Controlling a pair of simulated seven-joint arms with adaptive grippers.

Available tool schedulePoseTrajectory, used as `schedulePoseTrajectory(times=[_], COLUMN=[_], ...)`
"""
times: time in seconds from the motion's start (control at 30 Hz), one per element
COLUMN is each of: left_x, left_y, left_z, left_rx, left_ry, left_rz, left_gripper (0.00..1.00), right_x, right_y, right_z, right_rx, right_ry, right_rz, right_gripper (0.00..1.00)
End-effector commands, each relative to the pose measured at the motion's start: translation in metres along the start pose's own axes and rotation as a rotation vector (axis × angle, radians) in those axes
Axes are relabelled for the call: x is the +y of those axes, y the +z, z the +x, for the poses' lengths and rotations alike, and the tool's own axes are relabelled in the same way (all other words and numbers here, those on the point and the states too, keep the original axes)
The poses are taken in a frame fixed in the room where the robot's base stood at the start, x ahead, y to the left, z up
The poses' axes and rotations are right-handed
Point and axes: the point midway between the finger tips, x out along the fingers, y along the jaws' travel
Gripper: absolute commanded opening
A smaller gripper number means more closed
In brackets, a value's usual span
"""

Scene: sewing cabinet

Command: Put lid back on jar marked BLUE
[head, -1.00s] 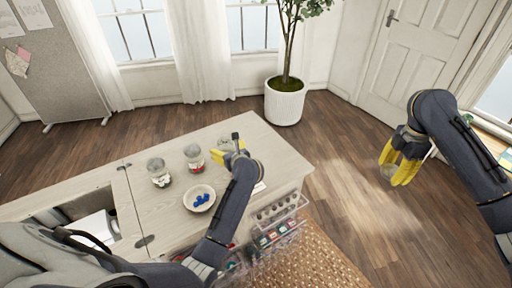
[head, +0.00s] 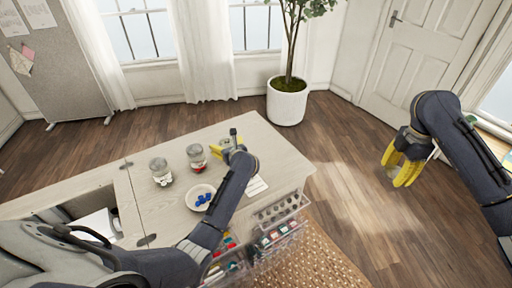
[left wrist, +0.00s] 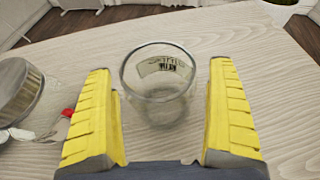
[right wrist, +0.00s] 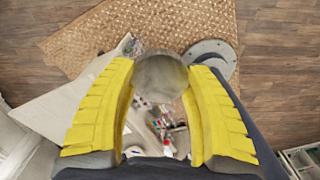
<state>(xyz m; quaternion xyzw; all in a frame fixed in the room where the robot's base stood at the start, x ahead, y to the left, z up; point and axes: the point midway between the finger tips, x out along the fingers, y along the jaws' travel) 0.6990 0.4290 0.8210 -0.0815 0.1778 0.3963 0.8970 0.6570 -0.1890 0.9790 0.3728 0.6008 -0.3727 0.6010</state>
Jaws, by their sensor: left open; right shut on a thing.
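An open clear glass jar (left wrist: 158,98) stands on the cabinet top in the left wrist view, lidless, with a pale label whose dark marks I cannot read. It looks empty. My left gripper (head: 226,150) is open, with one finger on each side of this jar and gaps showing. My right gripper (head: 400,170) is shut on a round grey lid (right wrist: 160,78), held in the air off the cabinet's right side. Two lidded jars stand on the top, one with red contents (head: 196,158) and one further left (head: 161,173). A bowl (head: 190,200) holds small blue items (head: 203,199).
A white card (head: 257,187) lies near the front edge of the cabinet top (head: 270,150). Clear drawers (head: 282,210) with small items hang at the cabinet's front. An open recess (head: 95,215) is at left. A potted tree (head: 287,102) stands behind.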

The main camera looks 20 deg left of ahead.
Motion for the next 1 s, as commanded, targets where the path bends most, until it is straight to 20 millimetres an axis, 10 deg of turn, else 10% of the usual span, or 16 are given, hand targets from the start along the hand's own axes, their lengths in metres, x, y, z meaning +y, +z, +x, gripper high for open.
schedulePoseTrajectory(times=[0.27,0.8,1.0], left_x=[-0.0001,-0.0001,-0.0003], left_y=[0.0003,0.0003,0.0010], left_z=[-0.0003,-0.0004,-0.0005], left_rx=[-0.001,-0.001,-0.002], left_ry=[0.000,0.000,-0.001], left_rz=[0.000,0.000,0.000], left_gripper=[0.90,0.27,0.21], right_x=[0.0000,0.0000,0.0000], right_y=[0.0000,0.0000,0.0000], right_z=[0.0000,0.0000,0.0000], right_rx=[0.000,0.000,0.000], right_ry=[0.000,0.000,0.000], right_rz=[0.000,0.000,0.000], right_gripper=[0.44,0.44,0.44])
